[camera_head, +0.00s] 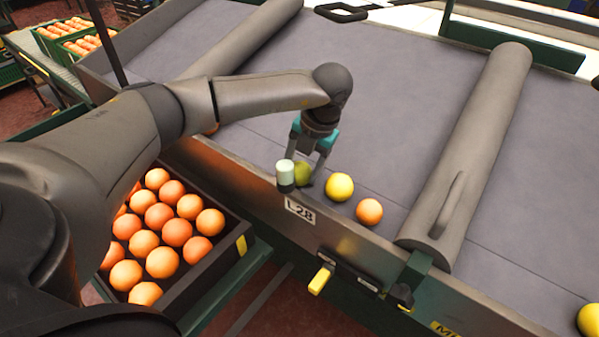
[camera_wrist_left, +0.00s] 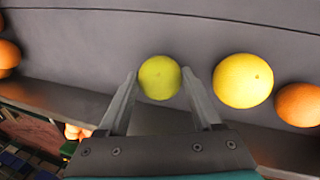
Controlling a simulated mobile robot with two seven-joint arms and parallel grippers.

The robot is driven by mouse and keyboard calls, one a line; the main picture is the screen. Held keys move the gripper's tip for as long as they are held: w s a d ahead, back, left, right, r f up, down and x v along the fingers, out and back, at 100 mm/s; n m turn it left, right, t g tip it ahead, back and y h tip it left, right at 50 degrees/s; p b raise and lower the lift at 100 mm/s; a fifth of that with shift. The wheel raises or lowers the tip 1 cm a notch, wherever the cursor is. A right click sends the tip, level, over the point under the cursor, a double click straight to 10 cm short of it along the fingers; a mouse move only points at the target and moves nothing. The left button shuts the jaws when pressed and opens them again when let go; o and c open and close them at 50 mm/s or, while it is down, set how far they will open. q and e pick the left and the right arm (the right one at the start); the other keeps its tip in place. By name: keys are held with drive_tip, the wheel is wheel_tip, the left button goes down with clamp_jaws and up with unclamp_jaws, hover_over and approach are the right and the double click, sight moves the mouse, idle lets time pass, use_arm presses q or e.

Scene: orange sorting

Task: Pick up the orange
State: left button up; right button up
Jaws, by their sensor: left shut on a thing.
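My left gripper (camera_head: 311,170) reaches down at the front edge of the grey sorting surface. It is shut on a small yellow-green fruit (camera_head: 303,174), which also shows between the fingers in the left wrist view (camera_wrist_left: 159,78). A larger yellow fruit (camera_head: 339,187) lies just right of the gripper, also in the wrist view (camera_wrist_left: 243,81). An orange (camera_head: 369,211) lies right of the yellow fruit and shows at the wrist view's right edge (camera_wrist_left: 300,104). Another orange (camera_wrist_left: 8,55) is at that view's left edge. My right gripper is not in view.
A dark crate (camera_head: 226,244) full of oranges stands below the surface's front wall (camera_head: 345,237). A pale cylinder (camera_head: 286,174) stands on that wall beside the gripper. A grey padded divider (camera_head: 475,150) lies to the right. The surface behind the gripper is clear.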

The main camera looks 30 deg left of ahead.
use_arm(q)
drive_tip(key=c, duration=0.6)
drive_tip(key=shift+o, duration=0.2)
drive_tip(key=shift+r, duration=0.1)
